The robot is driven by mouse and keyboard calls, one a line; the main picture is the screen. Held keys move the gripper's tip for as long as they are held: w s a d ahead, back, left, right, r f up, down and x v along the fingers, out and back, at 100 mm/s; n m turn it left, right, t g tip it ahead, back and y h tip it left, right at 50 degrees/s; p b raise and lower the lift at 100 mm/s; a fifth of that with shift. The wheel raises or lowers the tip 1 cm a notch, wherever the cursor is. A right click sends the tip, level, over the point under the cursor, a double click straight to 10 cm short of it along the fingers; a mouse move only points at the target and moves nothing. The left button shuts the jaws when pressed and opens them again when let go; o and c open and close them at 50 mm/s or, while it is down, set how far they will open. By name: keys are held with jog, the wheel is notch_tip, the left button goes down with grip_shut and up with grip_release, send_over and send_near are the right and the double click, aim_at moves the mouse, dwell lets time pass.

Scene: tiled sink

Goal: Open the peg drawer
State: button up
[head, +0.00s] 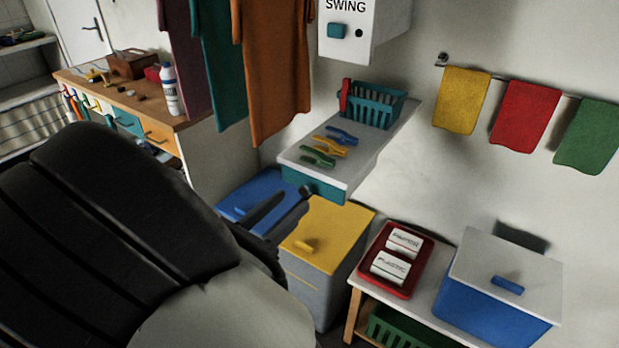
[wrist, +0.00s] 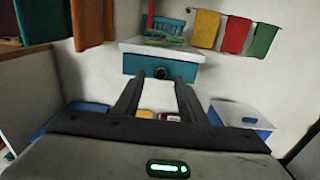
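The peg drawer has a teal front (head: 328,190) under a white shelf top (head: 345,158) on the wall. Its front looks flush with the shelf, so it appears closed. In the wrist view the teal front (wrist: 140,64) faces me, with a round dark knob (wrist: 160,72) at its middle. My gripper (head: 294,194) is open and points up at the drawer front from below and in front. In the wrist view my two fingers (wrist: 159,78) stand apart, with the knob showing between their tips. Nothing is held. I cannot tell whether a finger touches the knob.
Several coloured pegs (head: 328,147) and a teal basket (head: 372,108) sit on the shelf top. Blue (head: 255,192) and yellow-lidded (head: 325,240) bins stand below. Hanging towels (head: 272,75) are at left; a low table with a red tray (head: 418,270) is at right.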

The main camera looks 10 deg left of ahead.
aim_at(303, 192)
jog(key=shift+x, duration=1.85)
grip_shut()
